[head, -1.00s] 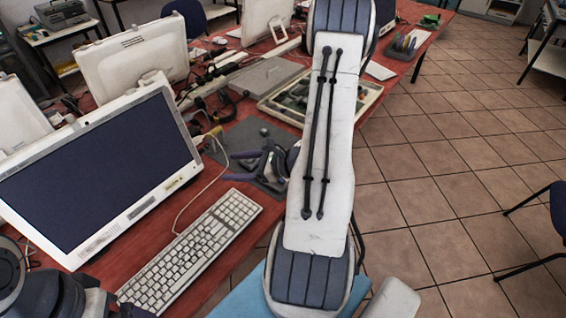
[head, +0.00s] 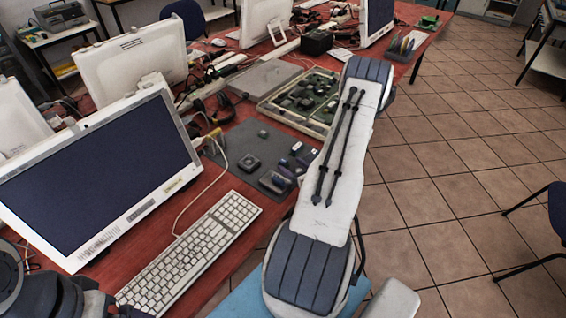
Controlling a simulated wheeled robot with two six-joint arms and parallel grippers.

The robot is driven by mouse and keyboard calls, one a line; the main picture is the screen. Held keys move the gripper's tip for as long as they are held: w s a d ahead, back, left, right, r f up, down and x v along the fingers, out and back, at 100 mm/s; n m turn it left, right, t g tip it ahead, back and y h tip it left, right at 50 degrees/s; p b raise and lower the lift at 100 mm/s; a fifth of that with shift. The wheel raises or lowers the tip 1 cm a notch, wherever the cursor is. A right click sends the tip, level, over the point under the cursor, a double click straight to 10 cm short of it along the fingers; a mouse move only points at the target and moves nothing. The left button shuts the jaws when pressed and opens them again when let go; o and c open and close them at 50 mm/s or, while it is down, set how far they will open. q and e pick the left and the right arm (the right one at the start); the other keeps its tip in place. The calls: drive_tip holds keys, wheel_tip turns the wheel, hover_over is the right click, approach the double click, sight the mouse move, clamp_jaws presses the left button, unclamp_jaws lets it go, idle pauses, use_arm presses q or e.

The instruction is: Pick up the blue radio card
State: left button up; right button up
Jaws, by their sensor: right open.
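A dark grey mat (head: 232,146) lies on the red table and carries small dark parts. A small blue-grey piece (head: 297,147) near its right edge may be the blue radio card, but it is too small to be sure. My right arm reaches up the middle of the view and bends at its far end. My right gripper (head: 306,156) is open beside the mat's right edge, mostly hidden behind my arm and hard to tell from the dark parts there. I see nothing held in it. My left gripper is not in view.
A white keyboard (head: 188,258) and a white-framed monitor (head: 95,185) stand left of the mat. An open tray with a green circuit board (head: 305,100) lies behind it. Cables (head: 195,190) run along the table. Tiled floor lies right of the table.

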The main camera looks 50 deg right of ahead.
sight(285, 162)
drive_tip(key=x, duration=0.3)
drive_tip(key=shift+w+a+f, duration=0.1)
drive_tip(key=shift+w+f, duration=0.05)
drive_tip(key=shift+w, duration=0.05)
drive_tip(key=shift+c, duration=0.3)
clamp_jaws()
